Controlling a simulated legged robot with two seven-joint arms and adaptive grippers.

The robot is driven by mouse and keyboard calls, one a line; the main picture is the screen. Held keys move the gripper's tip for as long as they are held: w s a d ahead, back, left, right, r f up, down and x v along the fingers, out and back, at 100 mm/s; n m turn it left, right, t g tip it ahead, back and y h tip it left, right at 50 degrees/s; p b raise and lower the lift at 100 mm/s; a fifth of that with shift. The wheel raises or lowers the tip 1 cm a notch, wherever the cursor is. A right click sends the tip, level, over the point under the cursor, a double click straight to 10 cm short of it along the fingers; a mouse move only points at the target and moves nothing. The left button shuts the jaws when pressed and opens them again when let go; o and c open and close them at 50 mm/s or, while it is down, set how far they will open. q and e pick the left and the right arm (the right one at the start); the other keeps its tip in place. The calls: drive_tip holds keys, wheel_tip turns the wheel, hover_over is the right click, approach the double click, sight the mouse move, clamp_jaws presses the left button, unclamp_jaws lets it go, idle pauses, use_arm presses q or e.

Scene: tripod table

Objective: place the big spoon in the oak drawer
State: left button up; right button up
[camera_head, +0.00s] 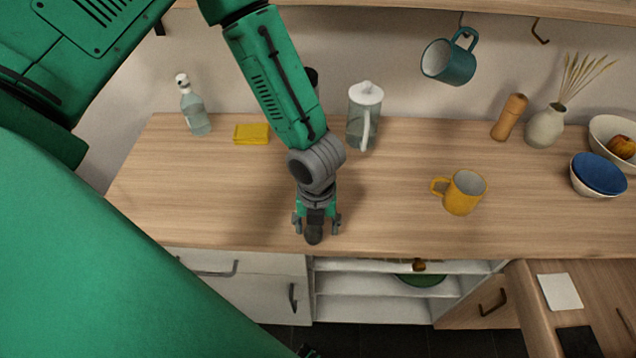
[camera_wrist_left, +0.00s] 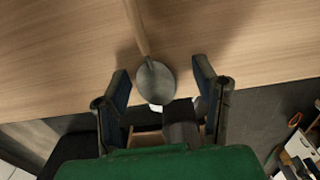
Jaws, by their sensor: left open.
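The big spoon (camera_wrist_left: 155,82) lies on the wooden counter in the left wrist view, its round grey bowl near the counter's front edge and its wooden handle running away from me. My left gripper (camera_wrist_left: 165,92) is open, with one finger on each side of the bowl and apart from it. In the head view my left gripper (camera_head: 316,225) points down at the front of the counter and largely hides the spoon. A wooden front with a dark handle, likely the oak drawer (camera_head: 476,308), is below the counter at the right; it looks closed.
A yellow mug (camera_head: 465,194) stands right of my gripper. A yellow sponge (camera_head: 251,134), a bottle (camera_head: 195,113) and a glass pitcher (camera_head: 361,125) stand behind. Open white shelves (camera_head: 350,285) are below the counter. A lower wooden surface (camera_head: 603,290) juts out at the right.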

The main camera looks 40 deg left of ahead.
use_arm(q)
drive_tip(key=shift+a+f, duration=0.1)
drive_tip(key=shift+a, duration=0.45)
drive_tip(key=c, duration=1.2)
